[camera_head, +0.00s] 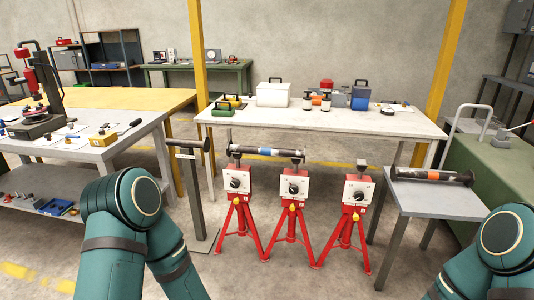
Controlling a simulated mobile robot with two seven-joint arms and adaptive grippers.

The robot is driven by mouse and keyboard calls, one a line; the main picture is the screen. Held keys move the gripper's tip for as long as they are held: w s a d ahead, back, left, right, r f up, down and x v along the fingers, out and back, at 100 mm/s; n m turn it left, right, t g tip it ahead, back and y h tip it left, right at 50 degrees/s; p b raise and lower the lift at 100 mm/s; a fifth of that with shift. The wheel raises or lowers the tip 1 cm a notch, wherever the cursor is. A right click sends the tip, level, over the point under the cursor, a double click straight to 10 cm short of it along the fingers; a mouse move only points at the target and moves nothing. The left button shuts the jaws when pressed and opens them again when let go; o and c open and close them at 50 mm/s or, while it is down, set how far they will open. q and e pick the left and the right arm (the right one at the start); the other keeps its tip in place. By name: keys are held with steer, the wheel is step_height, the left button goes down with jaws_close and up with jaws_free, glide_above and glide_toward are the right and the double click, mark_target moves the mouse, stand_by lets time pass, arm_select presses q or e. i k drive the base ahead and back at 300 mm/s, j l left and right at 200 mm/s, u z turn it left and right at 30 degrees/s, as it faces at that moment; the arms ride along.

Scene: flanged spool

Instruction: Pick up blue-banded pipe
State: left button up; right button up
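The blue-banded pipe (266,152) is a dark flanged spool with a blue band near its middle. It lies roughly level across the tops of the left red tripod stand (239,184) and the middle red tripod stand (294,188), with a flange at each end. My teal arm links show at the lower left and lower right edges, well nearer than the pipe.
A third red stand (357,192) stands bare to the right. An orange-banded pipe (408,174) lies on a grey side table (440,204). A long white table (390,127) with boxes stands behind. A grey post (192,200) stands left. Open floor lies in front.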

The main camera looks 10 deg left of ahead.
mark_target(268, 151)
steer(key=i+j+z, duration=0.15)
steer(key=i+j, duration=0.4)
steer(key=i, duration=0.2)
steer(key=i+j+z, duration=0.2)
steer(key=i+j, duration=0.45)
steer(key=i, duration=0.1)
